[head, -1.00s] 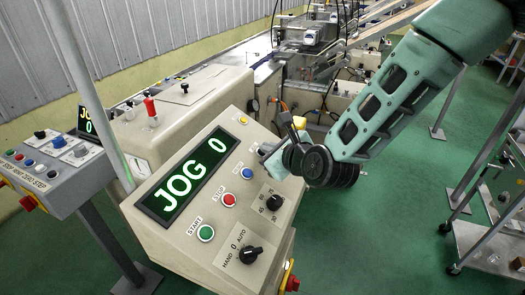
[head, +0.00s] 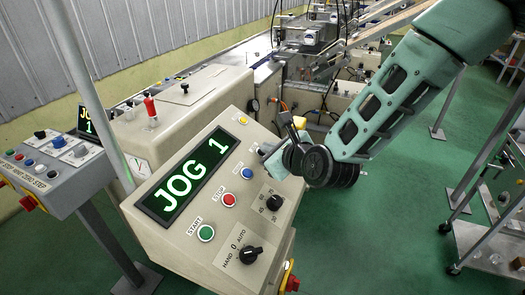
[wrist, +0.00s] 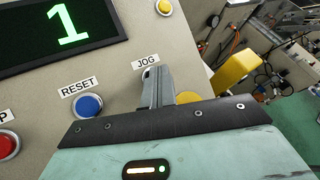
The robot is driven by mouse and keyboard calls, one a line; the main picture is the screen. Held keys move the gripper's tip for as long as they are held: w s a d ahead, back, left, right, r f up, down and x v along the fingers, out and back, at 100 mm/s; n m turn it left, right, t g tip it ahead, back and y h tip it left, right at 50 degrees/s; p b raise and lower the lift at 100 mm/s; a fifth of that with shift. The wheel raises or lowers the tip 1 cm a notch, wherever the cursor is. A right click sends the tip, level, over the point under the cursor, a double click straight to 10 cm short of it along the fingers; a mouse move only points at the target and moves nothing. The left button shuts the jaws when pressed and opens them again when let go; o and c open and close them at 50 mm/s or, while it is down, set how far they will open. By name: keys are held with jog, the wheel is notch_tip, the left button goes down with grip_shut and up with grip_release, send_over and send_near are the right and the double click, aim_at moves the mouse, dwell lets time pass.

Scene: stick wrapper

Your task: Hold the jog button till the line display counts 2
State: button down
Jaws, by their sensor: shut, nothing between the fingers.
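The line display (head: 187,180) on the sloped beige panel reads "JOG 1" in green. Its digit 1 also shows large in the wrist view (wrist: 68,25). My gripper (head: 264,151) is shut and empty, its fingertips down at the panel's upper right. In the wrist view the fingertips (wrist: 155,80) are just below the JOG label (wrist: 146,63), covering the spot under it. The jog button is hidden or nearly so by the fingers, so I cannot see how far it is pressed. A rounded yellow part (wrist: 188,98) shows beside the fingers.
The blue reset button (wrist: 88,106) is left of my fingers. The red stop button (head: 229,199), green start button (head: 205,233) and two black knobs share the panel. A yellow block (wrist: 236,70) stands right of the fingers. A second console (head: 60,165) is at left.

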jog(key=shift+s+d+r+p, duration=0.1)
jog(key=shift+d+r+p, duration=0.25)
jog(key=shift+r, duration=0.35)
jog(key=r+p, duration=0.1)
jog(key=d+r+p, duration=0.1)
jog(key=r, duration=0.1)
jog(key=d+r+p, duration=0.1)
jog(key=shift+s+d+r, duration=0.1)
jog(key=shift+s+r, duration=0.1)
jog(key=shift+s, duration=0.2)
